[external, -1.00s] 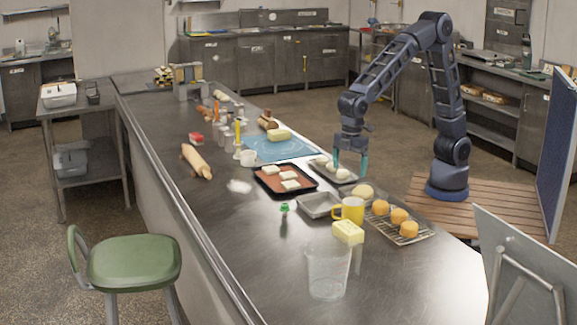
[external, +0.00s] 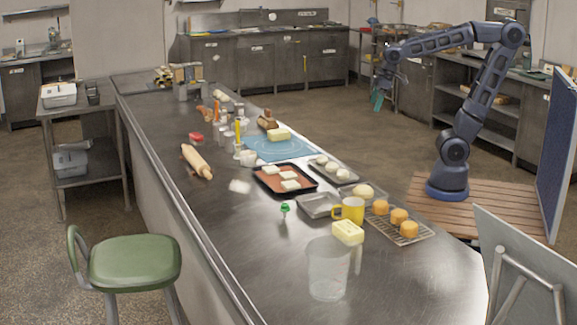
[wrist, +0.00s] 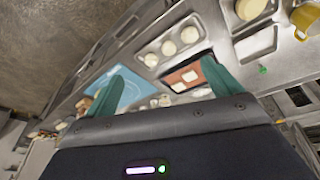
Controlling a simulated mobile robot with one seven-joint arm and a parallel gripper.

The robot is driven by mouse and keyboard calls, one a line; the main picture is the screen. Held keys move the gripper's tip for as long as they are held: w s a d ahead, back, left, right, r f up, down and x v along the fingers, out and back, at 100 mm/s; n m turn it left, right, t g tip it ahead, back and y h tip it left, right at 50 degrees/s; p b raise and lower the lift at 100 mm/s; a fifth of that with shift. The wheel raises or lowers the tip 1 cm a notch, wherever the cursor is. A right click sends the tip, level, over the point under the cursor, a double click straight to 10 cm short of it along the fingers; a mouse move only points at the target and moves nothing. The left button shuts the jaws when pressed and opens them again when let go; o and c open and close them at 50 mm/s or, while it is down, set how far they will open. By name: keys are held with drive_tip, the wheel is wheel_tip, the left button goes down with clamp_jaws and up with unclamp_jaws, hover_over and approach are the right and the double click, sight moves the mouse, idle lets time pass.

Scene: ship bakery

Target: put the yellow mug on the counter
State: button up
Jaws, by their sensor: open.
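The yellow mug (external: 353,209) stands upright near the back edge of the steel counter (external: 400,276). It is between a grey square pan and a wire rack, behind a butter block. In the wrist view the mug (wrist: 308,18) is cut off at the top right corner. My gripper (external: 379,99) is raised well above the counter, beyond its back edge, up and left of my base. In the wrist view its teal fingers (wrist: 163,72) are spread apart with nothing between them.
Near the mug are the butter (external: 348,232), a rack of orange buns (external: 404,232), the grey pan (external: 317,206) and a clear container (external: 328,270). A tray of dough (external: 335,172) and a red-lined tray (external: 284,180) lie farther left. The counter's front right is mostly clear.

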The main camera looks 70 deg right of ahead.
drive_tip(key=s+d+m, duration=0.1)
drive_tip(key=s+d, duration=0.2)
drive_tip(key=s+d+f+m, duration=0.1)
drive_tip(key=s+d, duration=0.1)
drive_tip(key=d, duration=0.1)
drive_tip(key=s+d+m+t, duration=0.1)
drive_tip(key=s+d, duration=0.2)
drive_tip(key=shift+s+d+f+m+h, duration=0.3)
drive_tip(key=shift+s+d+m, duration=0.05)
drive_tip(key=shift+m, duration=0.05)
drive_tip(key=shift+c, duration=0.3)
drive_tip(key=shift+s+d+f, duration=0.1)
drive_tip(key=shift+s+d, duration=0.05)
drive_tip(key=c, duration=0.6)
drive_tip(key=shift+o, duration=0.2)
